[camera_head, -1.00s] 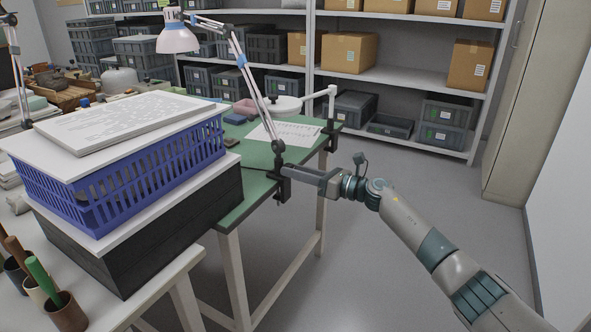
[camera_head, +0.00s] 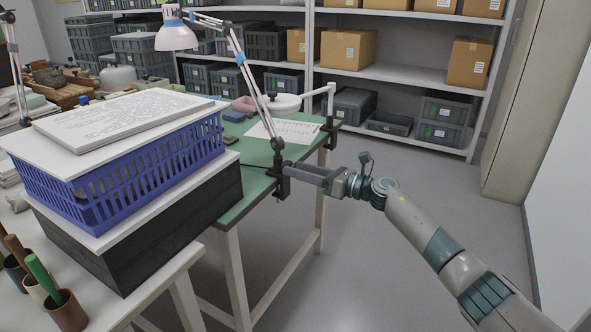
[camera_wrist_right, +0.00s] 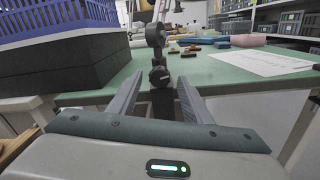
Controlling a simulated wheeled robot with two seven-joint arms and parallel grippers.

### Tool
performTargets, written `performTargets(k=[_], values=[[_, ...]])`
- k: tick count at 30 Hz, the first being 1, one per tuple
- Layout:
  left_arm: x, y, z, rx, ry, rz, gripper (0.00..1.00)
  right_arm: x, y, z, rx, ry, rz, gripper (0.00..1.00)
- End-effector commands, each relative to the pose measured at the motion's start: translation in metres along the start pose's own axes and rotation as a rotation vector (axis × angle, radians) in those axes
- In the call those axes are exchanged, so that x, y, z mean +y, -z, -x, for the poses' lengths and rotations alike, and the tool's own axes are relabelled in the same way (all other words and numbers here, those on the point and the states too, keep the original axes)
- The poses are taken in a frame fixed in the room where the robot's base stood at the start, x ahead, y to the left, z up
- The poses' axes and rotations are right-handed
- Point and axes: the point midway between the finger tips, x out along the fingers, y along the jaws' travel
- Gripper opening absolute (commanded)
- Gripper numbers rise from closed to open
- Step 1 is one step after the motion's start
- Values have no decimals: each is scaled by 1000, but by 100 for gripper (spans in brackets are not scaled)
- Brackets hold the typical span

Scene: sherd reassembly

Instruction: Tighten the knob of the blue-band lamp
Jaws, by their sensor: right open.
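The blue-band lamp (camera_head: 240,60) is clamped to the edge of the green table, with its white shade (camera_head: 176,36) hanging at the upper left. Its dark clamp (camera_head: 281,181) grips the table edge. The dark knob (camera_wrist_right: 159,77) shows in the right wrist view on the lamp's base, between and beyond the fingers. My right gripper (camera_head: 290,167) reaches in from the right and is at the clamp. In the right wrist view my right gripper (camera_wrist_right: 157,95) is open, its two fingers on either side of the knob with gaps showing. My left gripper is not in view.
A blue crate (camera_head: 130,178) with white boards stands on a dark box (camera_head: 150,240) to the left. A second, white lamp (camera_head: 330,105) is clamped further along the green table (camera_head: 252,150). Paper (camera_head: 285,131) lies on it. The floor at right is clear.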

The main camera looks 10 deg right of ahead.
Motion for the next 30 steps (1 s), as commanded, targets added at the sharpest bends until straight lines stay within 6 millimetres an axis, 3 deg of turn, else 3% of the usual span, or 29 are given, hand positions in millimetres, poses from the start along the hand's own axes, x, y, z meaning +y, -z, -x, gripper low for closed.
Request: performTargets(k=[21,30], values=[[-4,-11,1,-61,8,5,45,0,1,133,2,2,1,45],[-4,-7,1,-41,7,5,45,0,0,157,1,-1,0,45]])
